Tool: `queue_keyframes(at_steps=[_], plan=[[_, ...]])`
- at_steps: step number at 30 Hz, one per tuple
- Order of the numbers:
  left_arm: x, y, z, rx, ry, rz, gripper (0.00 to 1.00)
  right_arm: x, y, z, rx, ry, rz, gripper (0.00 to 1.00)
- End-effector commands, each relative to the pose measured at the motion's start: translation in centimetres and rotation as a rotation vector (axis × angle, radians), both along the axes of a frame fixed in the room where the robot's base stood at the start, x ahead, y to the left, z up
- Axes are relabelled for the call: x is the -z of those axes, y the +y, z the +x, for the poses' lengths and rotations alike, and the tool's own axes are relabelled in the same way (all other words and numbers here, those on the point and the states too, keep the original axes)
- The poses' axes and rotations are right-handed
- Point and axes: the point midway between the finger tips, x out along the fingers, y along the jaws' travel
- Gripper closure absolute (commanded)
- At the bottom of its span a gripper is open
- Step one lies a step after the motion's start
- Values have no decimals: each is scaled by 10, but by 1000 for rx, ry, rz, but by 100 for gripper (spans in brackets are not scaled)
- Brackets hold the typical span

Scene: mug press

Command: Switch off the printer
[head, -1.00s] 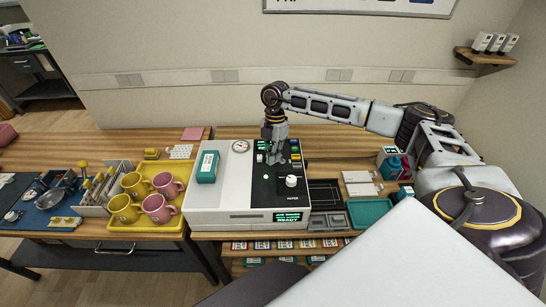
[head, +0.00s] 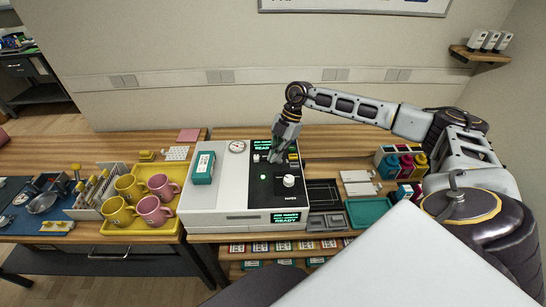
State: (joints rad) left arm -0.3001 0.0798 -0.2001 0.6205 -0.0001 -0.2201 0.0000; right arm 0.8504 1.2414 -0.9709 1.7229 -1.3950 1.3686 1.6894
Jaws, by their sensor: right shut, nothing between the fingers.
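The printer (head: 217,202) is a white box on the wooden table with a black control panel. The panel carries a lit green light (head: 263,177), a white knob (head: 289,181), small switches near its back, and green displays at back and front, with READY legible. My right gripper (head: 275,159) is shut and empty, tilted over the back part of the panel. Its fingertips are close to the small switches and partly hide them; I cannot tell if they touch. My left gripper is not in view.
A teal-topped box (head: 204,167) and a round dial (head: 237,146) are on the printer's white top. A yellow tray (head: 117,231) with yellow and pink mugs stands left. Coloured bottles (head: 405,166) and a teal tray (head: 368,212) are right.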

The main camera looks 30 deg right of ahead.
Motion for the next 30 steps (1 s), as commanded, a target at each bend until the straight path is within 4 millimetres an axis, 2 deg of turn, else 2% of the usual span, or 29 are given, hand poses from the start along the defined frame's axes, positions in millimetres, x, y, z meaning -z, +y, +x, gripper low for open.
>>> queue_keyframes(at_steps=[11,30], plan=[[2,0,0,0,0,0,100,-1,-3,-1,-1,-26,43,100],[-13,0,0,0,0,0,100,-17,-2,-2,-1,-25,43,100]])
